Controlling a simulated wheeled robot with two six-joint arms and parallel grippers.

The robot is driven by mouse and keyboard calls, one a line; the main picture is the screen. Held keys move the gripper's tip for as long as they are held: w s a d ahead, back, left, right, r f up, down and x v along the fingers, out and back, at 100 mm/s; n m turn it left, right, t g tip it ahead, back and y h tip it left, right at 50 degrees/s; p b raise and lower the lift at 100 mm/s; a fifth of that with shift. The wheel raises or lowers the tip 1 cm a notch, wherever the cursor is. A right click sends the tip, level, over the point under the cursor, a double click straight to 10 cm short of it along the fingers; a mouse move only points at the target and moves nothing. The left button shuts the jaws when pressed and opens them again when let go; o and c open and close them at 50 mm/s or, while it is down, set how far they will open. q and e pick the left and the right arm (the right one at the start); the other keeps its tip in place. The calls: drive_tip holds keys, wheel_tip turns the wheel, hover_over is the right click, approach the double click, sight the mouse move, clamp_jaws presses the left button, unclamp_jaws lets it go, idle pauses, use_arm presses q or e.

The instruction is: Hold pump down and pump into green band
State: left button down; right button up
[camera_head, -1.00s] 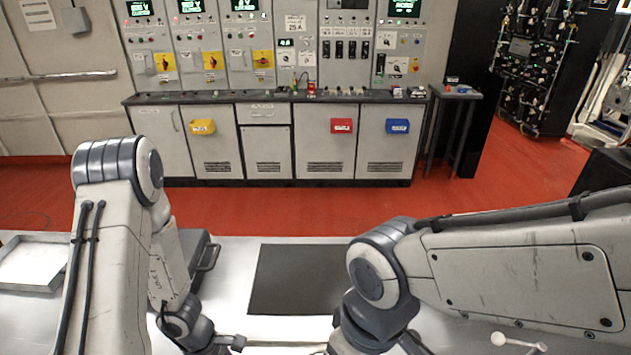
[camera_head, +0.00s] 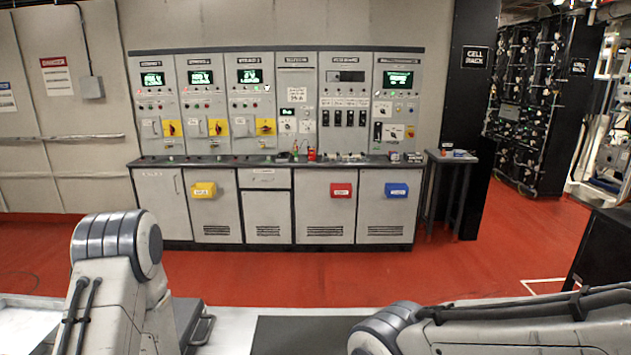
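My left arm stands at the lower left and my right arm reaches in from the lower right. Both grippers are below the bottom edge of the picture, so what they hold is hidden. No pump and no gauge with a green band can be made out. A dark mat (camera_head: 300,335) lies on the light worktable (camera_head: 228,328) in front of me, and only its far part shows.
A control cabinet (camera_head: 277,205) with green displays, yellow switches and yellow, red and blue bins stands across the red floor (camera_head: 290,278). A small side table (camera_head: 452,157) is beside it. Black racks (camera_head: 525,110) stand at the right.

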drive_tip(key=shift+f+b, duration=0.35)
drive_tip(key=shift+b, duration=0.05)
idle(1.3)
idle(0.8)
drive_tip(key=w+d+n, duration=0.3)
drive_tip(key=d, duration=0.1)
drive_tip(key=w+d+n, duration=0.3)
drive_tip(key=d+n, duration=0.1)
drive_tip(key=w+d+r+n+h, duration=0.1)
drive_tip(key=w+d+n, duration=0.2)
drive_tip(key=d, duration=0.1)
drive_tip(key=shift+w+d+n, duration=0.15)
drive_tip(key=shift+w+n, duration=0.15)
drive_tip(key=shift+w, duration=0.05)
drive_tip(key=shift+d+f, duration=0.1)
drive_tip(key=shift+f, duration=4.35)
clamp_jaws()
